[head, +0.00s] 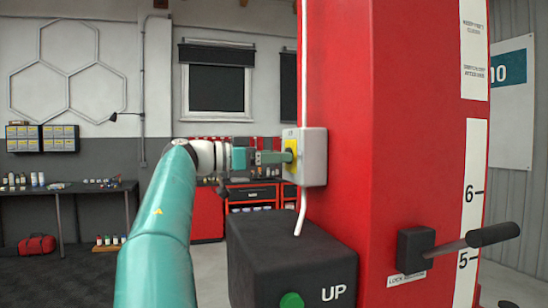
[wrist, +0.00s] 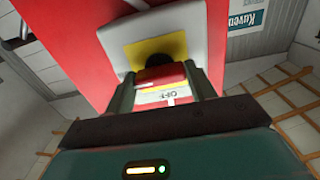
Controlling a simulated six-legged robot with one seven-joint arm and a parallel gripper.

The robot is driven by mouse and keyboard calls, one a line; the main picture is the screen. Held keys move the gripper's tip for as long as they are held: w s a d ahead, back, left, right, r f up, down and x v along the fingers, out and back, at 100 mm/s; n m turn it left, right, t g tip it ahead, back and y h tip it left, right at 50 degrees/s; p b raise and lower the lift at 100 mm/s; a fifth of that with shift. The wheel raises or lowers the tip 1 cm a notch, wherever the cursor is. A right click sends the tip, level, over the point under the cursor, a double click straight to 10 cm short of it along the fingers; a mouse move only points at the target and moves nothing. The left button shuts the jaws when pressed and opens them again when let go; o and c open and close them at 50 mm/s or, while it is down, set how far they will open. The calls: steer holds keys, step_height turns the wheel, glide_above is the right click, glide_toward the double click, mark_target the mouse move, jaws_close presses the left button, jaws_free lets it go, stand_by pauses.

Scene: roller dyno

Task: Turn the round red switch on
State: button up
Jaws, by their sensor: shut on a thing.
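The round red switch (wrist: 163,74) shows in the wrist view between my gripper's two fingers. It stands in front of a yellow plate (wrist: 140,52) on a pale grey box (head: 314,157). The box is fixed to the red column (head: 345,90). A white label with the word OFF (wrist: 160,97) shows upside down just below the red part. My gripper (head: 284,157) reaches the box from the left and is shut on the switch, with a finger on each side. In the head view the gripper hides most of the switch, and its exact turn angle is unclear.
A black box (head: 290,258) marked UP with a green button (head: 291,300) stands below the switch box. A black-handled lever (head: 460,243) sticks out at the right of the column. A white cable (head: 303,207) runs down from the switch box. A workbench (head: 70,190) stands far left.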

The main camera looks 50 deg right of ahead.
steer(key=o, duration=1)
steer(key=v, duration=1.3)
steer(key=shift+w+a+r, duration=0.1)
steer(key=shift+w+a, duration=0.05)
steer(key=shift+a, duration=0.2)
